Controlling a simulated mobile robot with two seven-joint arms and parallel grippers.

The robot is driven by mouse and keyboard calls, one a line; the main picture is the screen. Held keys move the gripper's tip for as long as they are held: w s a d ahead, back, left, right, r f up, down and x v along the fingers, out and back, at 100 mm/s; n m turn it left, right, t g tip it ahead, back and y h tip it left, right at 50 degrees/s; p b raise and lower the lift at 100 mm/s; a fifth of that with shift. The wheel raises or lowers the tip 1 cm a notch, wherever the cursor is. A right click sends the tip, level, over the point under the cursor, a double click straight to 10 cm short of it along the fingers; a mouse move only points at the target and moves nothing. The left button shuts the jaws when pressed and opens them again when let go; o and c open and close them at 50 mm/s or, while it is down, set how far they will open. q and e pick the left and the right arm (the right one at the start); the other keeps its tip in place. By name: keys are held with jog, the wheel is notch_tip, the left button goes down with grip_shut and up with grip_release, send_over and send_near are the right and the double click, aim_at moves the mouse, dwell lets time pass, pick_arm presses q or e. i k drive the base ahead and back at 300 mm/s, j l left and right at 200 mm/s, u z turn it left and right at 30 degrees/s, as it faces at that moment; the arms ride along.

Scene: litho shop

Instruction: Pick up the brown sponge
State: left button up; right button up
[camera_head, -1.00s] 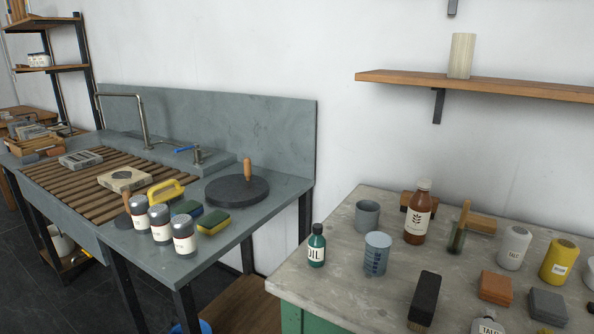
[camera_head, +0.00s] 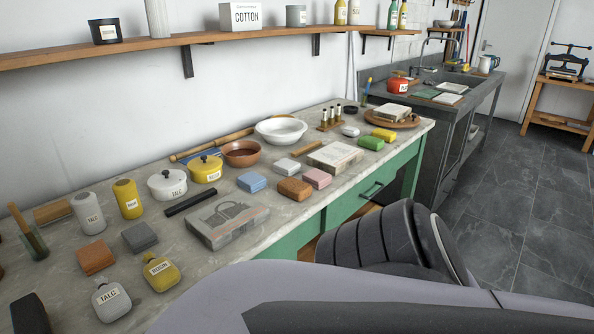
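A brown sponge (camera_head: 295,189) lies on the grey worktop near its front edge, between a blue sponge (camera_head: 251,181) and a pink sponge (camera_head: 318,178). A flatter orange-brown block (camera_head: 96,257) lies further left, beside a grey block (camera_head: 139,237). Nothing rests on the brown sponge. Parts of my own body fill the lower right and cover some of the bench front.
A printed stone slab (camera_head: 227,220) lies left of the brown sponge; another slab (camera_head: 335,157) is behind and right. A white pot (camera_head: 167,185), yellow pot (camera_head: 205,169), brown bowl (camera_head: 241,153) and white basin (camera_head: 281,130) stand behind. Floor (camera_head: 530,190) is clear at right.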

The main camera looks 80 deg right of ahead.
aim_at(295, 189)
jog(key=z, duration=2.4)
